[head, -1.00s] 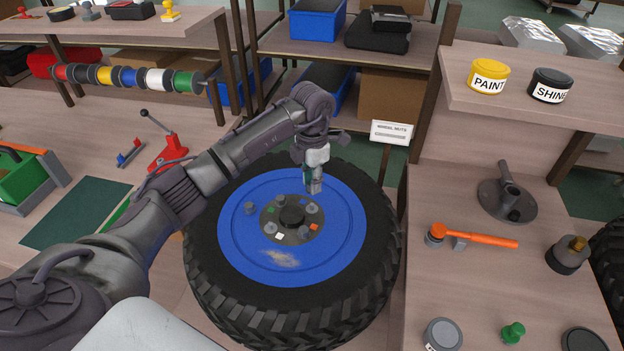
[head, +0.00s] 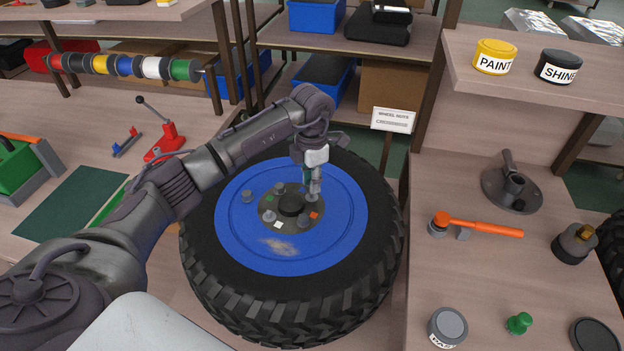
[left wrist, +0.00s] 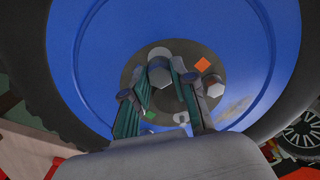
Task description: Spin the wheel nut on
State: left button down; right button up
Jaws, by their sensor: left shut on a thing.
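The large black-tyred wheel (head: 215,285) lies flat with a blue rim (head: 340,235) facing up. At its centre is a dark round hub (head: 291,205) with grey nuts or studs around it and small coloured squares between them. My left gripper (head: 314,188) points down at the hub's upper right, above the orange square (head: 314,215). In the left wrist view, its fingers (left wrist: 158,92) are shut on a grey hex nut (left wrist: 159,73). The nut is at the hub; its seating is hidden. Another nut (left wrist: 213,86) shows beside the orange square. My right gripper is out of view.
A sign reading wheel nuts (head: 393,119) stands behind the wheel. The right bench holds an orange-handled tool (head: 485,228) and a grey tin (head: 447,327). A red lever tool (head: 165,140) is at left.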

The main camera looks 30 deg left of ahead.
pick_arm(q)
jog(key=shift+f, duration=0.25)
dwell(0.4)
jog(key=shift+f+b, duration=0.95)
jog(key=shift+f, duration=0.1)
